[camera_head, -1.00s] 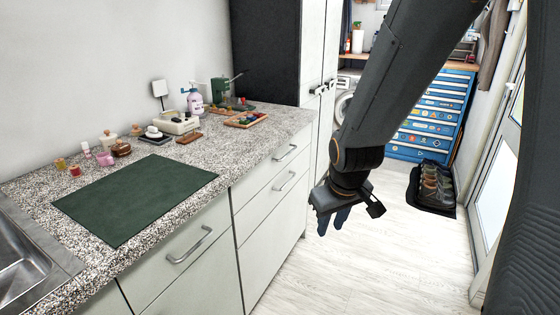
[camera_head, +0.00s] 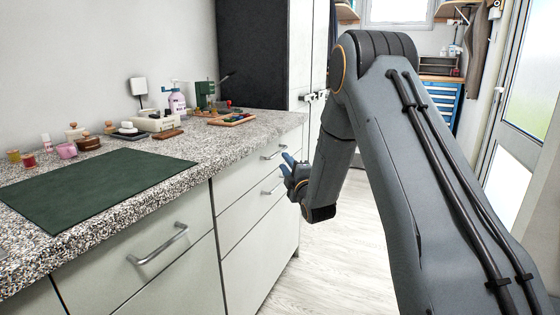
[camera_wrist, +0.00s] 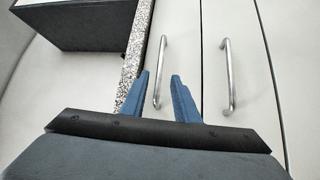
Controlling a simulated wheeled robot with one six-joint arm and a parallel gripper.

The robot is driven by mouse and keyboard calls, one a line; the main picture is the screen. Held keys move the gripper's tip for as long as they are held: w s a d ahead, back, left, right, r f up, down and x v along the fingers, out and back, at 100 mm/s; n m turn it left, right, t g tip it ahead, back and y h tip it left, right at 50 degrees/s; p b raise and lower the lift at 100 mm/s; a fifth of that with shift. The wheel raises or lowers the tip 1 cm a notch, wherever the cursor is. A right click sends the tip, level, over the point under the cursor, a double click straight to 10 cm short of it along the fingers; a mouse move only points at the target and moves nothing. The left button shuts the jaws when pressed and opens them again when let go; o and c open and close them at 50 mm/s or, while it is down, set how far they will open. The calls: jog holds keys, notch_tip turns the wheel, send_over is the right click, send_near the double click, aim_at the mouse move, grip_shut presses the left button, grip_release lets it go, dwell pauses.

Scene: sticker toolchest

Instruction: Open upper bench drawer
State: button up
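The grey bench front has a narrow upper drawer (camera_head: 246,166) just under the countertop, with a metal bar handle (camera_head: 274,153). A second drawer (camera_head: 240,212) with its own handle (camera_head: 272,188) is below it. Both look closed. My gripper (camera_head: 286,162) is at the right of the upper handle, its blue fingers pointing to the bench front. In the wrist view my gripper (camera_wrist: 160,76) is open, with the upper handle (camera_wrist: 161,65) showing between its fingertips. I cannot tell whether the fingers reach around it. The lower handle (camera_wrist: 229,75) shows to the right, outside the fingers.
The speckled countertop (camera_head: 225,140) overhangs the drawers and carries a green mat (camera_head: 75,190) and small items. Another handled drawer (camera_head: 140,260) is at the left. A tall cabinet (camera_head: 300,50) stands behind. The pale floor (camera_head: 325,260) is clear.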

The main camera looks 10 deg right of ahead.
jog(key=f+x, duration=0.1)
jog(key=x, duration=0.5)
jog(key=shift+w+r, duration=0.3)
jog(key=shift+r, duration=0.2)
jog(key=shift+c, duration=0.4)
grip_shut()
